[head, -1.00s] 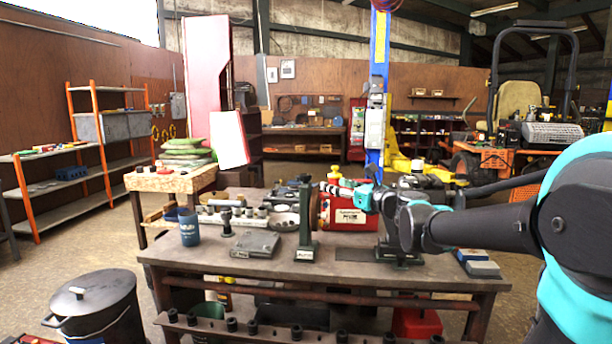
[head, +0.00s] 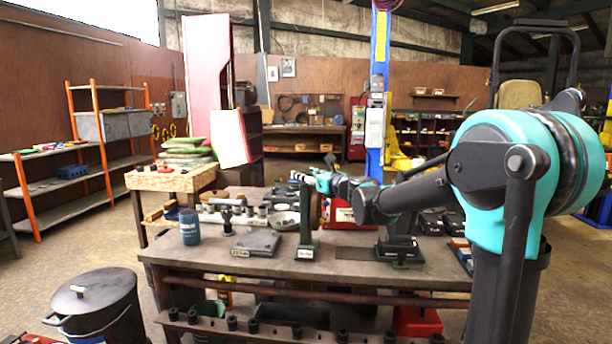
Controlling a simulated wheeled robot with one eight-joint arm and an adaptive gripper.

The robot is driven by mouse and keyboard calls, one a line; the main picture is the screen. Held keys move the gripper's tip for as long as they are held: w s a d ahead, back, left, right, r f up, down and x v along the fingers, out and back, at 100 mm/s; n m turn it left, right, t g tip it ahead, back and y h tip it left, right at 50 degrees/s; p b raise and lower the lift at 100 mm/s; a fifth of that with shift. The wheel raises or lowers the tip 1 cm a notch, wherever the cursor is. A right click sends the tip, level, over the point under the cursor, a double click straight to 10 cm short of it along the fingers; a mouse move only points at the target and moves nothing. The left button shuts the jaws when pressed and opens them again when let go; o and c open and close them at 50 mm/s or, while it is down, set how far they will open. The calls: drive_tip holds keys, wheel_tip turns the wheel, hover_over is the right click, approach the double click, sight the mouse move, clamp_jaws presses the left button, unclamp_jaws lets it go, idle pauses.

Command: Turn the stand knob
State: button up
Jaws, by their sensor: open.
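A dark green upright stand (head: 307,225) with a labelled base is on the workbench (head: 345,285). A second dark stand (head: 400,250) with a wide base is to its right, its upper part partly covered by my arm. My gripper (head: 303,178) is small in view, open, at the top of the first stand. It overlaps the stand top in the picture; I cannot tell whether it touches. No knob can be made out clearly; the stand top is partly hidden by the gripper.
A blue cup (head: 190,227), a T-handled tool (head: 227,215) and a flat grey block (head: 256,242) are left of the first stand. A red box (head: 343,215) is behind my arm. A lidded black bin (head: 95,305) is at front left. Bare bench top lies along the front edge.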

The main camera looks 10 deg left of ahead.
drive_tip(key=c, duration=1.2)
drive_tip(key=shift+m+t+h, duration=0.3)
drive_tip(key=m+t+h, duration=0.1)
drive_tip(key=h, duration=0.1)
drive_tip(key=m+t+h, duration=0.1)
drive_tip(key=m+h, duration=0.1)
drive_tip(key=shift+s+a+t+h, duration=0.1)
drive_tip(key=shift+a+t+h, duration=0.1)
drive_tip(key=shift+t+h, duration=0.15)
drive_tip(key=m+h, duration=0.2)
drive_tip(key=h, duration=0.1)
drive_tip(key=m+t+h, duration=0.1)
drive_tip(key=m+h, duration=0.2)
drive_tip(key=h, duration=0.1)
drive_tip(key=shift+t, duration=0.25)
drive_tip(key=m+g+h, duration=0.1)
drive_tip(key=m+h, duration=0.1)
drive_tip(key=h, duration=0.2)
drive_tip(key=m+g+h, duration=0.1)
drive_tip(key=m+h, duration=0.2)
drive_tip(key=h, duration=0.1)
drive_tip(key=shift+d+m+g+h, duration=0.15)
drive_tip(key=shift+m+g+h, duration=1.45)
drive_tip(key=shift+m+h, duration=0.6)
drive_tip(key=shift+g+h, duration=0.3)
drive_tip(key=shift+h, duration=0.05)
